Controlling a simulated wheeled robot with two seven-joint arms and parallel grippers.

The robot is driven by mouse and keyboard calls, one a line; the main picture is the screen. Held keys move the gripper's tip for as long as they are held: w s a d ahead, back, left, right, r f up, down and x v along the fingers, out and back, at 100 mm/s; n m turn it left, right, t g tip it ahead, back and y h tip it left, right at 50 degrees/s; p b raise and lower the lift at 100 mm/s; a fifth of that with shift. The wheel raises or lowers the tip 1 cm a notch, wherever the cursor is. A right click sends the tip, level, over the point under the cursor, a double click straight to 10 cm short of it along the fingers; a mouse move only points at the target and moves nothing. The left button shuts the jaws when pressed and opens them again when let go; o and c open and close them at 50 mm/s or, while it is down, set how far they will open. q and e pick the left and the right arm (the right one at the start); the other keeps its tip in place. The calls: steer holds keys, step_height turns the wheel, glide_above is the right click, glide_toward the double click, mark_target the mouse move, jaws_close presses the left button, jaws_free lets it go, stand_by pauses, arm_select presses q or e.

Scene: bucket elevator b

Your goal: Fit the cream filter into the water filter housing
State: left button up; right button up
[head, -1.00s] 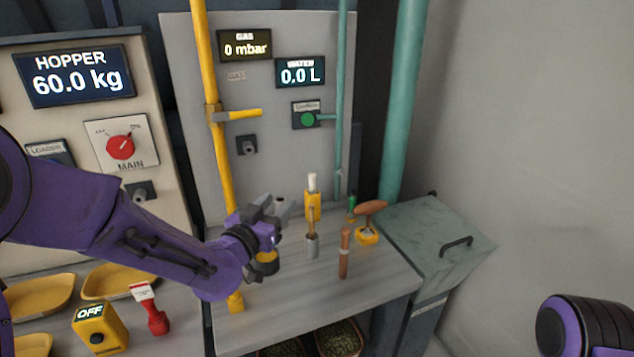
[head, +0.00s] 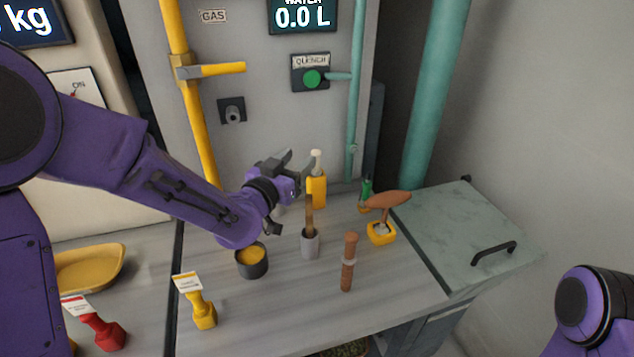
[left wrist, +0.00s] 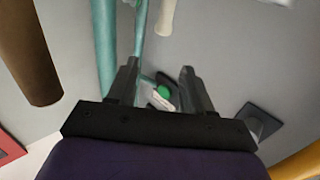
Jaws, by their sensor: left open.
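A pale cream cylinder (head: 317,162), which looks like the filter, stands upright in a yellow holder (head: 316,188) at the back of the bench. In the left wrist view a cream cylinder (left wrist: 166,14) shows at the top edge, beyond the fingers. My left gripper (head: 292,184) is open and empty, just left of the yellow holder and apart from it. Its two fingers (left wrist: 159,88) show in the left wrist view with nothing between them. A grey part behind the gripper is mostly hidden. I cannot tell which part is the water filter housing. My right gripper is out of view.
A grey cup with a brush (head: 310,242), a brown-handled tool (head: 348,262), a brown-topped tool in a yellow holder (head: 381,233) and a dark pot (head: 252,264) stand nearby. Yellow (head: 194,120) and teal (head: 356,100) pipes rise behind. The front bench is partly clear.

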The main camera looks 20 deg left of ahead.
arm_select(q)
steer(key=b, duration=0.4)
glide_toward(319, 155)
step_height(319, 155, down, 2)
steer(key=w, duration=0.2)
steer(key=w+p, duration=0.1)
steer(key=w, duration=0.2)
steer(key=w+d+p, duration=0.1)
steer(key=w, duration=0.2)
steer(key=w+p, duration=0.1)
steer(key=w, duration=0.2)
steer(key=shift+w+d+r+p, duration=0.15)
steer(key=shift+w+r+p, duration=0.2)
steer(key=shift+w+p, duration=0.05)
steer(key=shift+w+f, duration=0.1)
steer(key=shift+w, duration=0.1)
steer(key=shift+s, duration=0.1)
jaws_close()
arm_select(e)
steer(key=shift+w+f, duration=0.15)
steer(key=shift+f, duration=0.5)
